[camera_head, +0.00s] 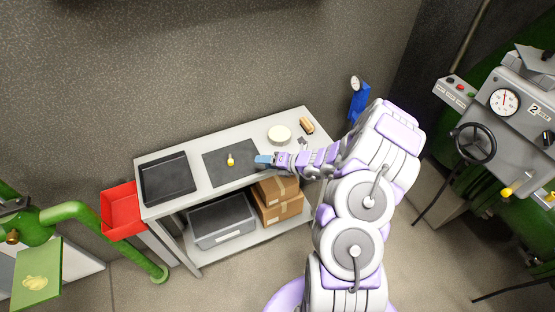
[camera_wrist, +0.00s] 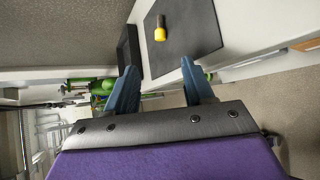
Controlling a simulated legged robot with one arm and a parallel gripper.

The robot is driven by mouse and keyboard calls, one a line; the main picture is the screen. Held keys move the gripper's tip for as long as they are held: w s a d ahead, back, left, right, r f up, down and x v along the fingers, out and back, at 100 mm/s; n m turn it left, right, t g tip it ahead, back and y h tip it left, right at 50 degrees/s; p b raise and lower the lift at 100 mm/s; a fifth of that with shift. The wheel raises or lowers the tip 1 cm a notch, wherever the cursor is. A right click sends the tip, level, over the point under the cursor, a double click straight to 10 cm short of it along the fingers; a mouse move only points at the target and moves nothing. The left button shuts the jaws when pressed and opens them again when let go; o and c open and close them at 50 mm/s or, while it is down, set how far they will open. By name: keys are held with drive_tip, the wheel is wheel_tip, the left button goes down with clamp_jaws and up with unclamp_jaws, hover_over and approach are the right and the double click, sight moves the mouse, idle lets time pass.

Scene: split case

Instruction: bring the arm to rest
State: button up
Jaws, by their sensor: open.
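My gripper (camera_head: 264,159) is at the front edge of the grey workbench (camera_head: 217,191), just right of the dark mat (camera_head: 217,172). In the wrist view my gripper (camera_wrist: 158,88) shows two blue fingers spread apart with nothing between them. My purple and white arm reaches in from the lower right. A small yellow object (camera_head: 230,160) sits on the mat, apart from the fingers. It also shows in the wrist view as a yellow piece with a dark top (camera_wrist: 160,32), beyond the fingers.
A black tray (camera_head: 168,180) lies at the bench's left end and a red bin (camera_head: 121,211) hangs beside it. A round cream object (camera_head: 279,133) and a brush (camera_head: 307,125) sit at the right. A grey crate (camera_head: 222,220) and cardboard boxes (camera_head: 280,206) fill the lower shelf.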

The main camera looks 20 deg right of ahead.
drive_tip(key=shift+p+v, duration=0.4)
drive_tip(key=shift+v, duration=1.85)
drive_tip(key=s+a+r+n+g+y, duration=0.3)
drive_tip(key=s+a+r+n+g, duration=0.1)
drive_tip(key=a+r+n, duration=0.9)
drive_tip(key=s+a+r+n+g, duration=0.5)
drive_tip(key=s+a+r+n, duration=0.1)
drive_tip(key=s+a+n, duration=0.35)
drive_tip(key=s+d+r+n+g+h, duration=0.1)
drive_tip(key=s+n+g+h, duration=0.15)
drive_tip(key=s+n, duration=0.35)
drive_tip(key=s+r+n+g+h, duration=0.1)
drive_tip(key=s+r+n+h, duration=0.15)
drive_tip(key=s+n, duration=0.4)
drive_tip(key=s+d+r+n+h, duration=0.1)
drive_tip(key=s+d+n+h, duration=0.4)
drive_tip(key=s+d, duration=0.3)
drive_tip(key=s+t+h, duration=0.1)
drive_tip(key=s, duration=0.2)
drive_tip(key=shift+s+d+r+n, duration=0.25)
drive_tip(key=shift+s+d+n, duration=0.05)
drive_tip(key=shift+n, duration=0.1)
